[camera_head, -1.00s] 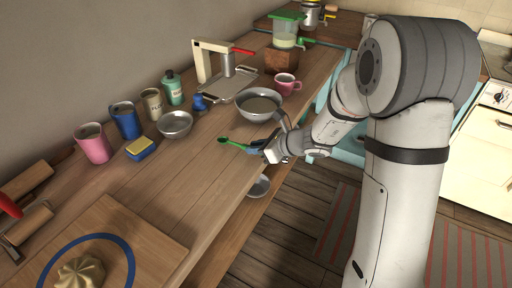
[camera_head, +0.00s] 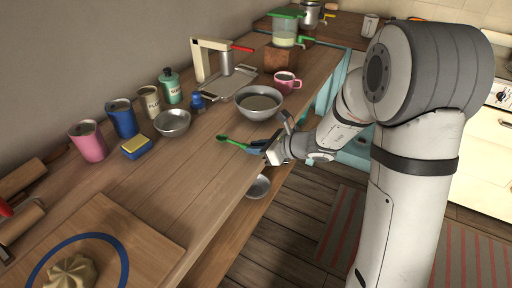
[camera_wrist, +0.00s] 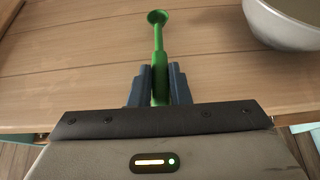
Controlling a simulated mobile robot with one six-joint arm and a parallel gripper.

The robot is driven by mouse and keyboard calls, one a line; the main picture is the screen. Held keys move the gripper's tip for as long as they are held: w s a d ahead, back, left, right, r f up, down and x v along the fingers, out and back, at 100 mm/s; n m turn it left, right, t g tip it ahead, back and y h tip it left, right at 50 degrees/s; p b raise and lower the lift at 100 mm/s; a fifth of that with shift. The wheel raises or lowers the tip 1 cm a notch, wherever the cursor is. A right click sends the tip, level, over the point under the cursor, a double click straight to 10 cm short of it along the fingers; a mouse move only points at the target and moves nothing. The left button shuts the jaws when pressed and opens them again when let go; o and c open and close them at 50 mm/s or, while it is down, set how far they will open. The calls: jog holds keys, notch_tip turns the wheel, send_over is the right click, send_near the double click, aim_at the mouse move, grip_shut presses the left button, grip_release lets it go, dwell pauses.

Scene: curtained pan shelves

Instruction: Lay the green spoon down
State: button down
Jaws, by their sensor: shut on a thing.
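The green spoon (camera_head: 229,141) is held by its handle between the blue-grey fingers of my gripper (camera_head: 258,147). In the wrist view the spoon (camera_wrist: 158,45) points straight away from my gripper (camera_wrist: 159,85), with its round bowl at the far end. The gripper is shut on the handle at the front edge of the wooden counter (camera_head: 215,190). The spoon is over the counter top; I cannot tell whether it touches the wood.
A large grey bowl (camera_head: 258,102) stands just behind the gripper, to its right in the wrist view (camera_wrist: 285,25). A smaller metal bowl (camera_head: 172,122), a sponge (camera_head: 136,147) and several canisters stand along the wall. The counter left of the spoon is clear. Another bowl (camera_head: 259,187) sits below the counter edge.

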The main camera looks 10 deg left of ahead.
jog(key=shift+d+f+y+b, duration=0.1)
jog(key=shift+f+y+b, duration=0.3)
jog(key=shift+b, duration=1)
jog(key=c, duration=1.7)
grip_release()
jog(key=shift+o, duration=0.4)
jog(key=o, duration=0.5)
jog(key=v, duration=0.7)
jog(key=shift+s+d, duration=0.25)
jog(key=shift+s, duration=0.05)
